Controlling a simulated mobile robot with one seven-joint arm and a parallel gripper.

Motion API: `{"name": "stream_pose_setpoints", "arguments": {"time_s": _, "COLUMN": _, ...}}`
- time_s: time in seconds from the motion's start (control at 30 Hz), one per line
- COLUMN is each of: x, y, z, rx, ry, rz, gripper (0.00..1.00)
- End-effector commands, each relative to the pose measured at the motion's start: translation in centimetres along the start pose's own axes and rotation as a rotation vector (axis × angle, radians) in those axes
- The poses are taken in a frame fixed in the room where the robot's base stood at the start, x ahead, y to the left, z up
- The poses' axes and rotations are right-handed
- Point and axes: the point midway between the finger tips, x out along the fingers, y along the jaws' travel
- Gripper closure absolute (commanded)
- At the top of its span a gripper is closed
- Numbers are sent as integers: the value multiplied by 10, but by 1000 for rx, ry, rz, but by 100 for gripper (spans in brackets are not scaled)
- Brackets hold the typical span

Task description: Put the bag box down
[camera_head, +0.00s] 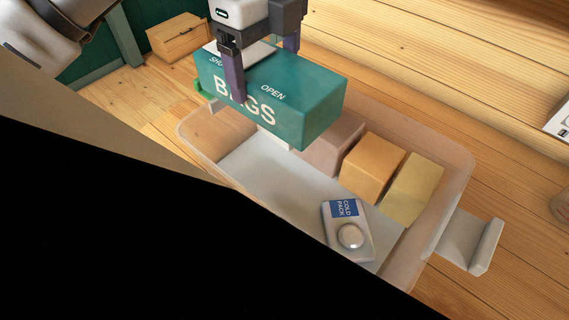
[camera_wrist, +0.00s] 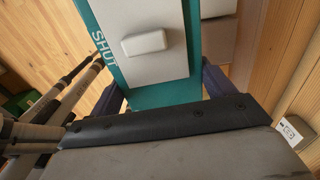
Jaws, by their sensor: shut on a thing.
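The bag box (camera_head: 305,95) is a teal box with "BAGS", "OPEN" and "SHUT" lettering. My gripper (camera_head: 262,75) is shut on it, with a dark finger on its lettered near face. The box is held above the far left part of a translucent bin. In the wrist view the bag box (camera_wrist: 150,90) shows its teal top with a pale panel and a white raised tab, between the dark fingers. The underside of the box is hidden, and I see no support touching it.
The translucent bin (camera_head: 455,170) holds a pinkish block (camera_head: 330,145), an orange block (camera_head: 372,165), a yellow block (camera_head: 412,190) and a cold pack (camera_head: 347,228). Its pale floor is bare at left centre. A wooden box (camera_head: 178,37) stands at the back left. Dark shape hides the lower left.

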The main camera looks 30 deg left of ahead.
Motion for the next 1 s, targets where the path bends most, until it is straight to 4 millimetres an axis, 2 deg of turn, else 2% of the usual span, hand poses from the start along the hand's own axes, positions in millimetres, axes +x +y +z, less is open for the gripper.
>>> {"name": "stream_pose_setpoints", "arguments": {"time_s": 0.13, "x": 1, "y": 1, "z": -1, "rx": 3, "ry": -1, "rz": 0, "gripper": 53}}
{"name": "stream_pose_setpoints", "arguments": {"time_s": 0.23, "x": 11, "y": 2, "z": -1, "rx": 3, "ry": -1, "rz": 0, "gripper": 53}}
{"name": "stream_pose_setpoints", "arguments": {"time_s": 0.7, "x": 124, "y": 2, "z": -1, "rx": 4, "ry": 0, "rz": 0, "gripper": 53}}
{"name": "stream_pose_setpoints", "arguments": {"time_s": 0.83, "x": 147, "y": 1, "z": -1, "rx": 4, "ry": -1, "rz": 0, "gripper": 53}}
{"name": "stream_pose_setpoints", "arguments": {"time_s": 1.0, "x": 158, "y": 1, "z": -1, "rx": 4, "ry": -1, "rz": -1, "gripper": 53}}
